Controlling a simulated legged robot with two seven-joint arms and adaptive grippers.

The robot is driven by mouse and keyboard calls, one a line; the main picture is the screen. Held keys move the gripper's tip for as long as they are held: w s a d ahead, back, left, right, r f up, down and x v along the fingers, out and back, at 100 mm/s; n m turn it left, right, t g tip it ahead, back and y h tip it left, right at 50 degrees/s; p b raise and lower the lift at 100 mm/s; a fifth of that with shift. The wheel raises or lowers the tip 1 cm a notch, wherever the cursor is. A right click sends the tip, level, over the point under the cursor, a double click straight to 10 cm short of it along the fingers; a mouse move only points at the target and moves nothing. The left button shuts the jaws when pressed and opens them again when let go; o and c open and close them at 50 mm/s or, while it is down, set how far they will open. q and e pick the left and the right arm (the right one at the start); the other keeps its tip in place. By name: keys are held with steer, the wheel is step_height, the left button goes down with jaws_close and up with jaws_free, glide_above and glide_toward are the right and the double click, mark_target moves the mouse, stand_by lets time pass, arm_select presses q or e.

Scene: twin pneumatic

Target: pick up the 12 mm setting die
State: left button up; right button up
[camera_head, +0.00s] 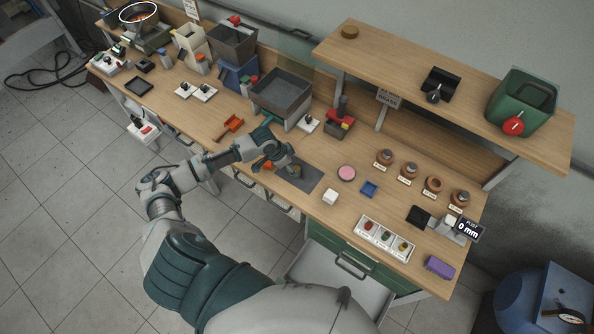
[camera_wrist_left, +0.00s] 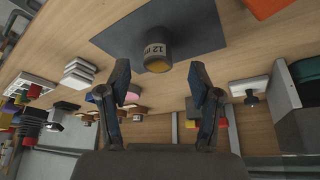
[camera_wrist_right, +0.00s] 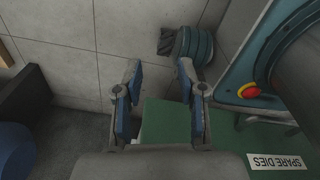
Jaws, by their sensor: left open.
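The 12 mm setting die is a short cylinder with a pale band marked "12" and a brass-coloured end, in the left wrist view (camera_wrist_left: 158,52). It stands on a dark grey mat (camera_wrist_left: 110,38), which lies on the workbench in the head view (camera_head: 311,180). My left gripper (camera_wrist_left: 163,82) is open, its two fingers apart with the die ahead between their tips; it looks empty. In the head view the left gripper (camera_head: 286,163) is over the mat and partly hides the die. My right gripper (camera_wrist_right: 160,72) is open and empty; only the right wrist view shows it.
Several labelled round dies (camera_head: 409,170) stand right of the mat. A pink disc (camera_head: 346,173), white block (camera_head: 330,196) and blue piece (camera_head: 369,189) lie nearby. A grey tray (camera_head: 281,92) stands behind. A green "SPARE DIES" front (camera_wrist_right: 270,140) is near my right gripper.

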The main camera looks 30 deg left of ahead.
mark_target(296, 168)
arm_select(q)
steer(key=x, duration=0.4)
steer(key=shift+s, duration=0.1)
steer(key=shift+f+p, duration=0.3)
steer(key=shift+f, duration=0.15)
steer(key=shift+d+r, duration=0.1)
jaws_close()
